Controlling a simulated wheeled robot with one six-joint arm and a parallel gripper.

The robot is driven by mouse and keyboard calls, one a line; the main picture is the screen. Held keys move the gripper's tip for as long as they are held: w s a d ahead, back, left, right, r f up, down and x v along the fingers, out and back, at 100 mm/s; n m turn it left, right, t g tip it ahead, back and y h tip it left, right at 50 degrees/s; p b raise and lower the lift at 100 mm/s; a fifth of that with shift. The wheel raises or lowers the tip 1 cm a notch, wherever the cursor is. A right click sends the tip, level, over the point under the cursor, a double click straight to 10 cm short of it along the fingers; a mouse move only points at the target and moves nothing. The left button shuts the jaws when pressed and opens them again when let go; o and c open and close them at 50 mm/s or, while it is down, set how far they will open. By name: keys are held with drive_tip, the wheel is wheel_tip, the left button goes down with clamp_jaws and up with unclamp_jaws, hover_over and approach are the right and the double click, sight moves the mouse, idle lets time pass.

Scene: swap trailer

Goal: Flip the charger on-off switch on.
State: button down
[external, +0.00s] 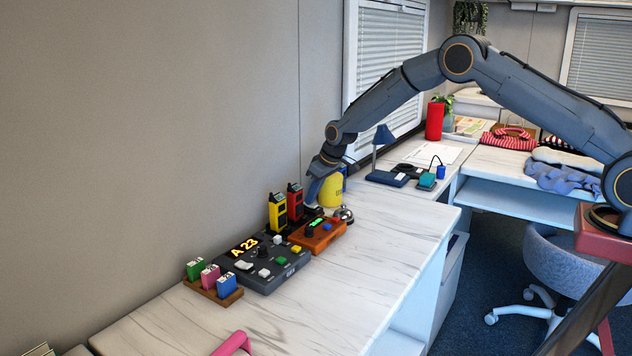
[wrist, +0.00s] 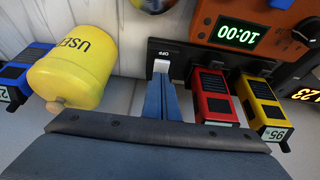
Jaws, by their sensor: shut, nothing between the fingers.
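The charger is a black base (wrist: 220,57) along the wall side of the counter, with a red radio (wrist: 213,97) and a yellow radio (wrist: 258,103) standing in it. Its switch (wrist: 162,66) is a small white rocker at the left end in the wrist view, beside a small label that seems to read OFF. My gripper (wrist: 162,82) is shut and empty, its blue fingertips right at the switch; I cannot tell whether they touch it. In the external view my gripper (external: 314,190) points down beside the red radio (external: 295,202), and the switch is hidden.
A yellow container (wrist: 75,68) marked USED stands close beside the fingers. An orange timer (wrist: 245,32) with green digits and a silver bell (external: 344,214) are nearby. A dark control box (external: 265,262) and coloured blocks (external: 212,280) lie farther left. The counter front (external: 385,250) is clear.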

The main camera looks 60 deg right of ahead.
drive_tip(key=shift+s, duration=0.3)
drive_tip(key=shift+s+r+p, duration=0.15)
drive_tip(key=shift+r+p, duration=0.2)
drive_tip(key=shift+r, duration=0.1)
drive_tip(key=b+v, duration=0.1)
drive_tip(key=v, duration=1.2)
drive_tip(key=shift+w+r, duration=0.1)
drive_tip(key=shift+w, duration=0.15)
drive_tip(key=w+b, duration=0.1)
drive_tip(key=b, duration=0.2)
drive_tip(key=shift+w+d+r, duration=0.1)
